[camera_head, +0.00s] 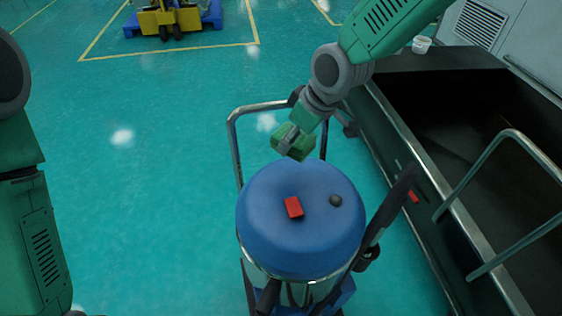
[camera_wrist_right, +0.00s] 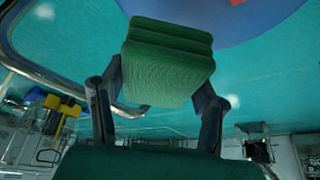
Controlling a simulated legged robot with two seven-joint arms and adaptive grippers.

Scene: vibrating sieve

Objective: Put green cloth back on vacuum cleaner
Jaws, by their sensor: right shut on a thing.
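The green cloth (camera_wrist_right: 165,65) is a folded, ribbed block held between the two fingers of my right gripper (camera_wrist_right: 160,105). In the head view the cloth (camera_head: 287,137) and the right gripper (camera_head: 290,143) are above the back edge of the vacuum cleaner's blue lid. The vacuum cleaner (camera_head: 300,240) stands upright with a round blue top, a red block and a dark knob on it. A part of the blue lid (camera_wrist_right: 215,22) shows at the top of the wrist view. The cloth appears apart from the lid. My left gripper is not in view; only left arm parts show at the left edge.
A metal handle frame (camera_head: 233,150) rises behind the lid. A dark hose or handle (camera_head: 392,208) stands at its right. The large dark machine trough (camera_head: 405,130) with metal rails is at the right. The green floor to the left is clear. A yellow machine on a blue pallet (camera_head: 212,17) is far back.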

